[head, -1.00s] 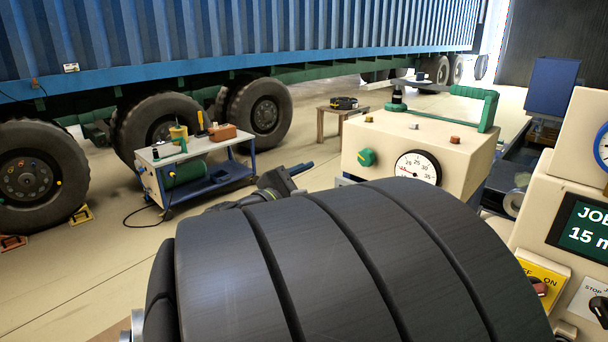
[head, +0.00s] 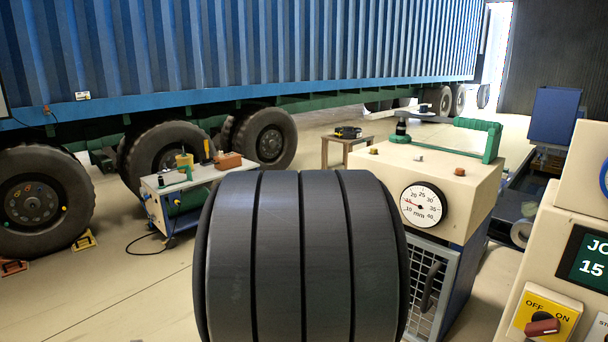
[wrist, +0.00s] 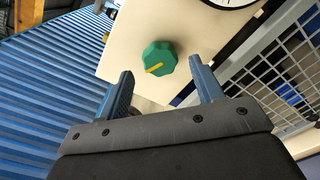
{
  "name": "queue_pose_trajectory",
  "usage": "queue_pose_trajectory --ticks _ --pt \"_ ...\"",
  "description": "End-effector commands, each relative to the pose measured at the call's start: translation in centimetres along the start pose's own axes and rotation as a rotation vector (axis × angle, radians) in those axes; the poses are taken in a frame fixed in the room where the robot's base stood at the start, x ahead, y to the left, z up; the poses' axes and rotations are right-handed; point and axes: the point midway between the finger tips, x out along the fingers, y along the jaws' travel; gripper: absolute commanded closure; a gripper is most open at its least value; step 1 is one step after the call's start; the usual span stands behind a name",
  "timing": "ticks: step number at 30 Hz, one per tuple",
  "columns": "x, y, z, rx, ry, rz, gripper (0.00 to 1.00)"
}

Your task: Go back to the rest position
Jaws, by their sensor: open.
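My gripper (wrist: 160,68) shows in the wrist view with its two blue fingers apart and nothing between the tips. A green knob (wrist: 159,58) with a yellow pointer line is on the cream machine face just beyond the fingertips, apart from them as far as I can tell. In the head view my dark ribbed arm fills the lower middle and hides the gripper and the knob. The cream machine (head: 440,165) has a round mm gauge (head: 422,205) on its front, its needle near 15, and a green handle (head: 475,138) on top.
A control panel (head: 560,250) with a screen and a yellow OFF/ON switch (head: 543,315) is close at right. A wire mesh door (head: 428,290) is below the gauge. A blue-framed cart (head: 190,190) stands left of my arm. A truck trailer is behind.

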Motion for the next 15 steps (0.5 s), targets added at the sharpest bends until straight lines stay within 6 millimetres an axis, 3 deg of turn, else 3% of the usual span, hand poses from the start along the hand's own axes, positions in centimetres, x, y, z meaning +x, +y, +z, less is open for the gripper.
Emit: queue_pose_trajectory --ticks 6,15 --pt "2.5 -0.1 0.0 0.0 -0.001 -0.001 0.39" --pt "3.1 0.0 0.0 0.0 0.0 0.0 0.39"
